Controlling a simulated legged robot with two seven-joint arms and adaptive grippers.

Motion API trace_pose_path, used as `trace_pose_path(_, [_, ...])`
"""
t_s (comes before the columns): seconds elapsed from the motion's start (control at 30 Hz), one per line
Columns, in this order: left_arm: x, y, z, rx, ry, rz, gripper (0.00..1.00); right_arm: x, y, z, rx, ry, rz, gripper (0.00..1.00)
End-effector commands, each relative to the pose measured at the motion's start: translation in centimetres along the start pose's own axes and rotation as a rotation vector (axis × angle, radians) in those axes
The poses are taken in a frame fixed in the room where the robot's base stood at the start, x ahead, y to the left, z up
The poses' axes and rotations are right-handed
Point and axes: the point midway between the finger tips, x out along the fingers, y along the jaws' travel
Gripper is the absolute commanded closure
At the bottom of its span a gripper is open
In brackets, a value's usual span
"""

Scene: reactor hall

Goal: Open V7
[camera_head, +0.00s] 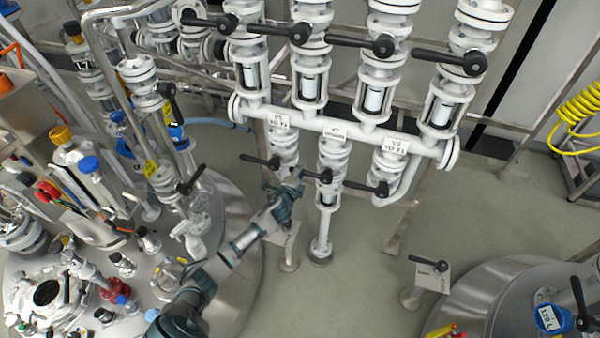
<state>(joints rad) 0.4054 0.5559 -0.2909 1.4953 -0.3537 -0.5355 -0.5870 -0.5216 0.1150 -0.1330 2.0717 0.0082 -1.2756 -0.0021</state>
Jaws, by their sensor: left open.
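My left arm comes up from the lower middle. Its gripper (289,181) is open at the lower row of valves under the white horizontal pipe. It is close to the black lever (260,161) of the lower left valve (284,150) and the lever (318,176) of the lower middle valve. I cannot tell whether it touches either lever; the fingers are small and partly blend with the valve. A third lever (367,188) is on the lower right valve. Small white tags hang on the pipe, but their text is too small to read, so I cannot tell which valve is V7. My right gripper is not in view.
Upper valves with black levers (449,60) and sight glasses stand above the white manifold pipe (322,125). A steel vessel with many fittings fills the left. Another vessel (490,290) is at lower right. A yellow coiled hose (578,108) hangs at right.

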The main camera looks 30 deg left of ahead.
Motion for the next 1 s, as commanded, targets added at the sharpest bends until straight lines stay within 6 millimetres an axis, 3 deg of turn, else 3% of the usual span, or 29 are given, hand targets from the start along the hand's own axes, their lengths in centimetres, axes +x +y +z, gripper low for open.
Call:
trace_pose_path(0.3, [0.43, 0.05, 0.25, -0.002, 0.001, 0.0, 0.51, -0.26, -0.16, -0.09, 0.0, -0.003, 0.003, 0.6])
trace_pose_path(0.37, [0.43, 0.06, 0.25, -0.002, 0.001, 0.0, 0.64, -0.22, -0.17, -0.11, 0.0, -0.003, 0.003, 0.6])
trace_pose_path(0.5, [0.43, 0.09, 0.26, -0.002, 0.001, 0.001, 0.99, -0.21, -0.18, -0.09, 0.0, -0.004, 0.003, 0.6])
trace_pose_path(1.0, [0.53, 0.87, 0.37, -0.051, 0.006, 0.006, 1.0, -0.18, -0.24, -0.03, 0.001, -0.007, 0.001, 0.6])
